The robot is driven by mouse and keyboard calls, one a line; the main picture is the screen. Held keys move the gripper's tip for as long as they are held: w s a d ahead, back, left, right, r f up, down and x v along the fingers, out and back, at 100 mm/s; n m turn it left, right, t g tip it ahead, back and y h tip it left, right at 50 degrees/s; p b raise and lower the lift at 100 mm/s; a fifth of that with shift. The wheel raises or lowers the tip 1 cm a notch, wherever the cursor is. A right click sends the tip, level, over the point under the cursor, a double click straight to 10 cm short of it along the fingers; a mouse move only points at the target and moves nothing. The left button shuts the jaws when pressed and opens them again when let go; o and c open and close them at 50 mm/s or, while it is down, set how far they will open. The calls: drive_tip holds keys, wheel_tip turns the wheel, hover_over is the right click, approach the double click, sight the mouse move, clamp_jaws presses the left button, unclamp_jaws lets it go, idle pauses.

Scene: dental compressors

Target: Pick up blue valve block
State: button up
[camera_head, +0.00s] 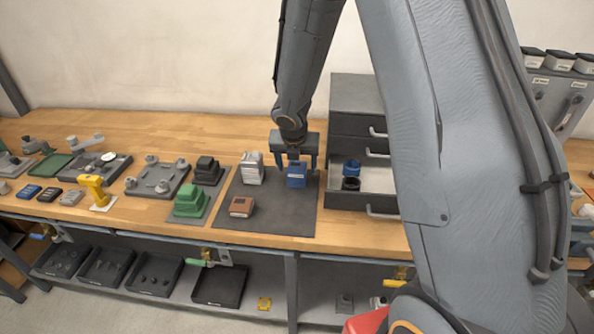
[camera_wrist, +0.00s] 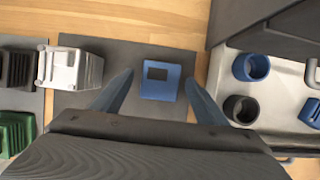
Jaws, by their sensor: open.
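The blue valve block (camera_head: 297,175) stands on a dark grey mat (camera_head: 270,220) on the wooden bench. It also shows in the wrist view (camera_wrist: 160,82), with a dark rectangular patch on its upper face. My gripper (camera_head: 296,160) is above and around the block in the head view. In the wrist view my gripper (camera_wrist: 158,90) has one finger to the left and one to the right of the block, with a gap on both sides. The jaws are open and hold nothing. How far the fingertips reach down is hard to tell.
A silver-white block (camera_head: 252,168) stands close on the left. A brown block (camera_head: 241,206) and a green stepped block (camera_head: 189,201) are farther left. On the right, a grey drawer cabinet (camera_head: 350,100) has an open drawer holding a blue ring (camera_wrist: 250,67) and a black ring (camera_wrist: 241,109).

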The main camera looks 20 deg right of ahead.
drive_tip(key=c, duration=1.3)
drive_tip(key=shift+r, duration=0.15)
